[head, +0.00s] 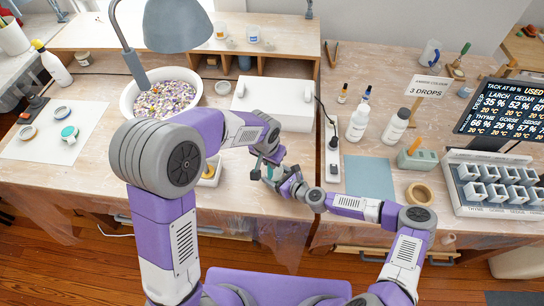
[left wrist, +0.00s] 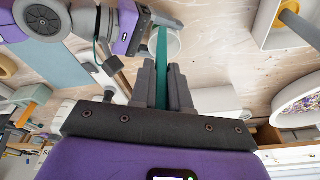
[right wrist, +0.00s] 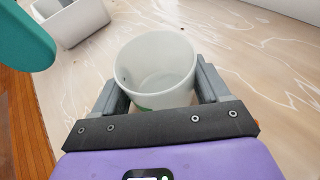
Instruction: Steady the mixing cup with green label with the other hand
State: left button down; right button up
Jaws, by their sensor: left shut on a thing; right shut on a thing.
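The mixing cup (right wrist: 155,62) is white and open-topped, and a bit of its green label (right wrist: 146,108) shows low on its near side. My right gripper (right wrist: 158,88) is shut around the cup's sides, and the cup looks empty inside. In the head view my right gripper (head: 288,182) is near the table's front edge, and the arms mostly hide the cup. My left gripper (left wrist: 163,88) is shut on a flat teal stick (left wrist: 162,55). Its far end overlaps the cup (left wrist: 172,46) in the left wrist view; I cannot tell whether they touch.
A white bowl of coloured chips (head: 163,97) and a white box (head: 272,104) stand behind the arms. A small white container (head: 212,172) is left of the grippers.

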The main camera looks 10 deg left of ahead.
pick_arm(q)
jog(key=shift+s+a+r, duration=0.15)
jog(key=shift+s+r, duration=0.2)
jog(key=shift+s, duration=0.35)
jog(key=shift+s+a+r, duration=0.15)
jog(key=shift+s+r, duration=0.2)
jog(key=shift+s, duration=0.35)
jog(key=shift+s+a+r, duration=0.15)
jog(key=shift+s+r, duration=0.2)
jog(key=shift+s, duration=0.35)
pick_arm(e)
jog(key=o, duration=1.2)
jog(key=shift+c, duration=0.2)
jog(key=v, duration=1.2)
